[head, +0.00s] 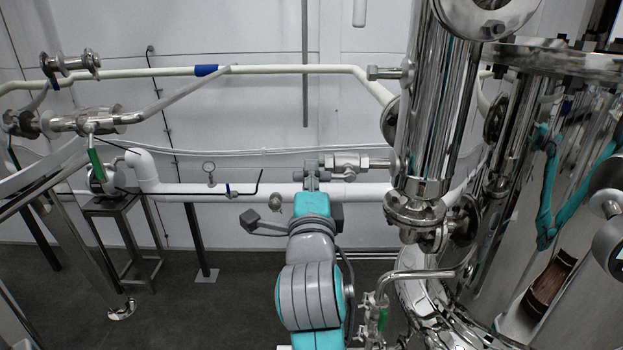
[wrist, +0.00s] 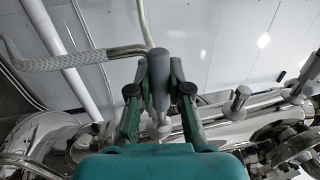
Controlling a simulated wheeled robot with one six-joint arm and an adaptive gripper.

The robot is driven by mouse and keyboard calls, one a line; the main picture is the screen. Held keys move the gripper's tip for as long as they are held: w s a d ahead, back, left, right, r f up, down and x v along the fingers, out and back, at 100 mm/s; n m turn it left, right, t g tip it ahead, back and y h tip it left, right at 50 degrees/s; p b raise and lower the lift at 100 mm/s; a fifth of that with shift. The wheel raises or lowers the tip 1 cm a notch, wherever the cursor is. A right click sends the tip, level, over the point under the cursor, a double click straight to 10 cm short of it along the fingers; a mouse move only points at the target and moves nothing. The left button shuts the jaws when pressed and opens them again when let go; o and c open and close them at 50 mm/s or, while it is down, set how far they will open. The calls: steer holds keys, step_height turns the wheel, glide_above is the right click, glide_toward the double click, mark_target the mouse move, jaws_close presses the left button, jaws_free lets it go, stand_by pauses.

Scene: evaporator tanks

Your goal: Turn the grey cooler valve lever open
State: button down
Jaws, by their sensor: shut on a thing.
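The grey lever (wrist: 158,78) stands between the two finger pads of my gripper (wrist: 160,70) in the wrist view. My gripper is shut on it. In the head view my gripper (head: 312,180) is at the left end of the steel cooler valve (head: 347,163), which joins the tall shiny column on its right. My fingers and arm partly cover the lever in the head view, and its exact angle is hard to tell there.
A shiny steel column (head: 433,110) and a large tank (head: 590,190) stand close on the right. White pipes (head: 250,190) run along the wall behind. In the wrist view a braided hose (wrist: 75,62) passes near my fingertips. Open floor lies at the lower left.

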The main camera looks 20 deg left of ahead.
steer(key=shift+r, duration=0.1)
steer(key=c, duration=1.1)
jaws_free()
steer(key=shift+s, duration=0.1)
steer(key=v, duration=1.2)
